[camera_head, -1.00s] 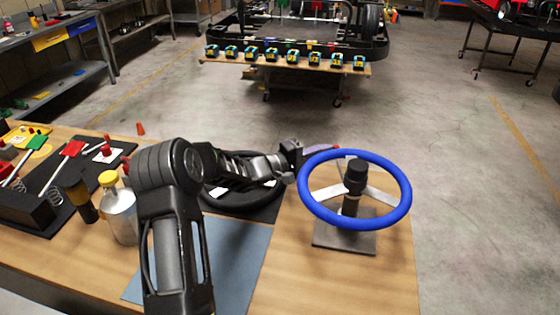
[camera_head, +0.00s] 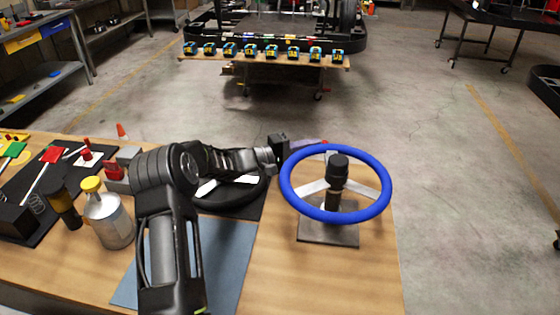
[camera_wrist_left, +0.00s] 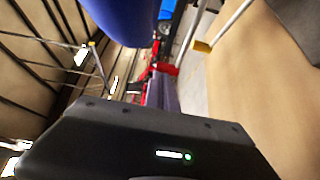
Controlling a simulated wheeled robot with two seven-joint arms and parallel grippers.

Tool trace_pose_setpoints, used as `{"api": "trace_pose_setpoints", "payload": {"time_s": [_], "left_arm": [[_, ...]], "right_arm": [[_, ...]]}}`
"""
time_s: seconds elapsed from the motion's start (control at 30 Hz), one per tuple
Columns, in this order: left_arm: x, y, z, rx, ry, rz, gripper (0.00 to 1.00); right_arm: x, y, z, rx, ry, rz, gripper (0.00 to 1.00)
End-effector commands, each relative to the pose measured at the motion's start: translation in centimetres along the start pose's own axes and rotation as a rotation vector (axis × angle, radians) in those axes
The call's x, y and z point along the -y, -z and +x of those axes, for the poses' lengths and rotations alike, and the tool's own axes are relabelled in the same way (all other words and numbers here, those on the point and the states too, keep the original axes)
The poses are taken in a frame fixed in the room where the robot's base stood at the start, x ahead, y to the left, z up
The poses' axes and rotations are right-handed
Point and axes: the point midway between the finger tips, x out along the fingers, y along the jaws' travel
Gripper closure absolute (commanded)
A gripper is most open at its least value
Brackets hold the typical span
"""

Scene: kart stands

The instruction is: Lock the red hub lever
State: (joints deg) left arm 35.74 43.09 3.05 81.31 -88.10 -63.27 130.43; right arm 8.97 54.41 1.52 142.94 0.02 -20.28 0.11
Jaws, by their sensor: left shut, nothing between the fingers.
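The blue steering wheel (camera_head: 383,190) stands on a black post above a dark square base plate (camera_head: 328,234) on the wooden bench. My left arm reaches across to the wheel's far left side. My left gripper (camera_head: 314,143) is shut and empty, with its purplish fingers just beyond the far rim. A small red part (camera_head: 326,142) shows at the fingertips; in the left wrist view a red piece (camera_wrist_left: 164,69), perhaps the lever, lies right at the finger ends. I cannot tell whether they touch. The blue rim (camera_wrist_left: 125,18) is close beside the fingers there. My right gripper is out of view.
A dark wheel (camera_head: 230,194) lies on the bench behind my left arm. A silver bottle with a yellow cap (camera_head: 108,222), a blue-grey mat (camera_head: 225,262) and a black board with red and green levers (camera_head: 30,218) are at left.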

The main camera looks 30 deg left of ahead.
Motion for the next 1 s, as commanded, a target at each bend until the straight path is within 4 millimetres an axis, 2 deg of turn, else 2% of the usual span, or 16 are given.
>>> {"api": "trace_pose_setpoints", "payload": {"time_s": [0.07,0.5,0.63,1.0], "left_arm": [[-0.1,-0.3,-0.4,0.008,-0.004,0.000,1.00],[0.1,0.1,-7.2,-0.001,-0.001,0.000,1.00],[0.0,0.1,-7.9,-0.001,-0.001,0.000,1.00],[0.0,0.1,-8.0,-0.001,-0.001,0.000,1.00]], "right_arm": [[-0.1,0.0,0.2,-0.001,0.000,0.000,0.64],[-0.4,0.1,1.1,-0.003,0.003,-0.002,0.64],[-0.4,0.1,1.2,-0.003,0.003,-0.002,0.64],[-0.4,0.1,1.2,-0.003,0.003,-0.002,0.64]]}}
